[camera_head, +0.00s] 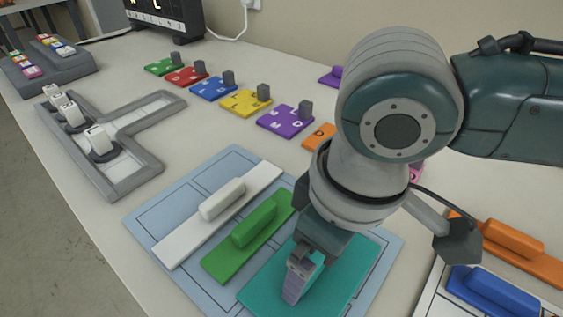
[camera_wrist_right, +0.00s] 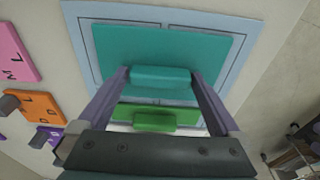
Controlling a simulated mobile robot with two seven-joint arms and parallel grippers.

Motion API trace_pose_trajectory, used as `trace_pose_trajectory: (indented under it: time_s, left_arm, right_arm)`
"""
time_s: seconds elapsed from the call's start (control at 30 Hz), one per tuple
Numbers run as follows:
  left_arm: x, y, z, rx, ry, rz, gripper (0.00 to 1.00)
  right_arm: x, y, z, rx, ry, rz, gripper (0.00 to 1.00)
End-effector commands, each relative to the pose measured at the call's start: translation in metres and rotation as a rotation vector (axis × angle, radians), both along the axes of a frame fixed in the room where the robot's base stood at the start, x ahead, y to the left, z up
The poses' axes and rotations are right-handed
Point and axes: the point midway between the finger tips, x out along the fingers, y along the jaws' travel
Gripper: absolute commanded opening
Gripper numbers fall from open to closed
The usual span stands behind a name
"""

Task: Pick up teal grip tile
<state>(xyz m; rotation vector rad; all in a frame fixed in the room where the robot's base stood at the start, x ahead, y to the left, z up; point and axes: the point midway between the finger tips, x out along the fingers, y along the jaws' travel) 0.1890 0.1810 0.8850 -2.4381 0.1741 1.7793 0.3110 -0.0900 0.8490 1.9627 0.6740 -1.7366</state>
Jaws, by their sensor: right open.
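The teal grip tile (camera_head: 347,272) lies flat on the light blue board (camera_head: 152,212), at its right end beside the green grip tile (camera_head: 222,264). My right gripper (camera_head: 300,278) is over the teal tile, pointing down. In the right wrist view the teal tile (camera_wrist_right: 205,47) shows its raised handle between the two open fingers of my right gripper (camera_wrist_right: 160,75). One finger stands on each side of the handle; I cannot tell whether they touch it. In the head view my gripper hides most of the handle. My left gripper is not in view.
A white grip tile (camera_head: 180,247) lies left of the green one. Orange (camera_head: 540,265) and blue (camera_head: 475,283) grip tiles are at the right. Several coloured knobbed pieces, such as the purple one (camera_head: 283,122), line the back. A grey T-shaped tray (camera_head: 150,176) is left.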

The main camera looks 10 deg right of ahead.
Motion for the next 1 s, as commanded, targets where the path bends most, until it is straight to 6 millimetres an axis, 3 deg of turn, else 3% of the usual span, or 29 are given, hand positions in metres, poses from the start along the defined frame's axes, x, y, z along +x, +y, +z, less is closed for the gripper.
trace_pose_trajectory:
  time_s: [0.1, 0.9, 1.0]
  left_arm:
    - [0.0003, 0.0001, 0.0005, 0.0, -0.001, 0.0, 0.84]
    - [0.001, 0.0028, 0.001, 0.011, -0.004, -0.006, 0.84]
    - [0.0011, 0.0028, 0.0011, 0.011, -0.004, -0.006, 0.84]
  right_arm:
    - [-0.0002, 0.0001, 0.0005, 0.0, 0.0, 0.0, 0.99]
    - [-0.0002, -0.0001, 0.0009, 0.0, 0.0, 0.0, 0.09]
    - [0.0002, 0.0001, 0.0013, 0.001, -0.001, 0.0, 0.04]
